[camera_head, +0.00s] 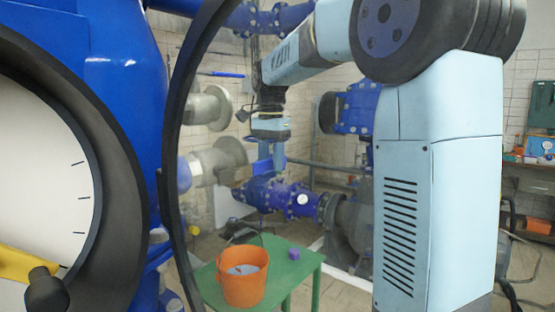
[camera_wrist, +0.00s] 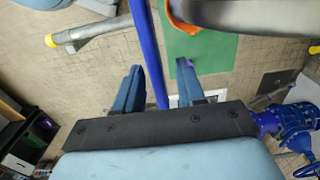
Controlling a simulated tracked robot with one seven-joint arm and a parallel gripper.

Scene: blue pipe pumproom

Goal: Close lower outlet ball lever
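My gripper (camera_head: 271,168) points down above the blue flanged pipe in the head view. In the wrist view my gripper (camera_wrist: 160,65) has its two blue fingers spread apart. A long, thin blue bar (camera_wrist: 149,45), which looks like a lever, runs between the fingers. Gaps show on both sides of it, and its near end is hidden behind the dark gripper body. I cannot tell whether it is at finger depth or farther below. In the head view, the bar cannot be clearly told from the fingers. Another blue lever (camera_head: 226,74) lies level, higher up at the back.
A blue flanged pipe (camera_head: 285,198) with a round gauge lies below the gripper. An orange bucket (camera_head: 243,275) stands on a green table (camera_head: 301,262) in front. A large gauge rim (camera_head: 112,130) blocks the left. A blue valve with a handwheel (camera_wrist: 305,170) is right in the wrist view.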

